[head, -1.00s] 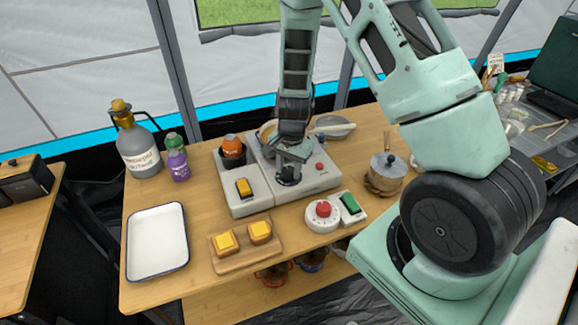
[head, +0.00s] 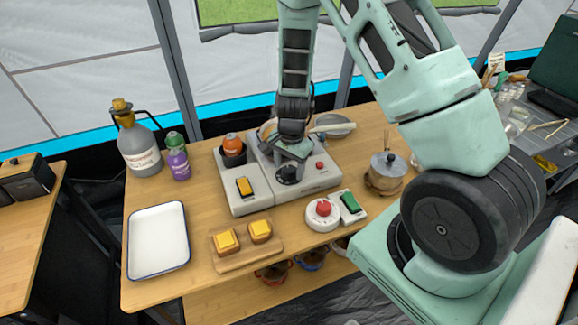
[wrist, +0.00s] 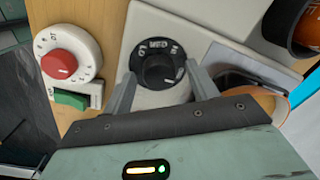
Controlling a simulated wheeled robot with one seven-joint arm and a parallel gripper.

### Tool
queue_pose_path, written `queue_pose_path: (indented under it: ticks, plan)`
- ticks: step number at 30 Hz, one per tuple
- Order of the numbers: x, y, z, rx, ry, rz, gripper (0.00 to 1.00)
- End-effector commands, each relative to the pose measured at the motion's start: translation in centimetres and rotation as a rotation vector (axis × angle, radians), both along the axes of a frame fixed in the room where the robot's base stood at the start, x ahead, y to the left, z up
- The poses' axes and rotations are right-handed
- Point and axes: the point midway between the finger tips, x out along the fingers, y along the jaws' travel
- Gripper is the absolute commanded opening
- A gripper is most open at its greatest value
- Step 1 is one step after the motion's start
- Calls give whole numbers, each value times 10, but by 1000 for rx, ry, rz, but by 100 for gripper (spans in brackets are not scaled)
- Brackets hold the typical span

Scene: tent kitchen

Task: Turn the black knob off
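The black knob (wrist: 160,70) is on the front face of a light grey stove unit (wrist: 206,18), with a dial marked MED around it. In the head view the black knob (head: 289,174) is partly hidden beneath my gripper. My gripper (wrist: 159,80) is open, with one grey finger on each side of the knob in the wrist view. I cannot tell whether the fingers touch it. In the head view my gripper (head: 291,168) reaches down onto the stove front (head: 322,178).
Left of the knob is a unit with a yellow switch (head: 244,187). A red-knobbed white dial (head: 322,214) and green switch (head: 350,202) stand at front right. A board (head: 240,260) with yellow-topped bread, a white tray (head: 158,240) and a pot (head: 386,172) stand nearby.

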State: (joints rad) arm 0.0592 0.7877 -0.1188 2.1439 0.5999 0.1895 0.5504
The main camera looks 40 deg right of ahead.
Motion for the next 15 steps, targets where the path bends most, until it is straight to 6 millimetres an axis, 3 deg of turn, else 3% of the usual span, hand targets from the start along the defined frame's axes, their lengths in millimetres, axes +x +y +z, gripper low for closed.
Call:
queue_pose_path:
  ticks: [8, 15]
  plan:
    - [-1, 1, 2, 1, 2, 2, 58]
    - [-2, 1, 37, 0, -2, 3, 58]
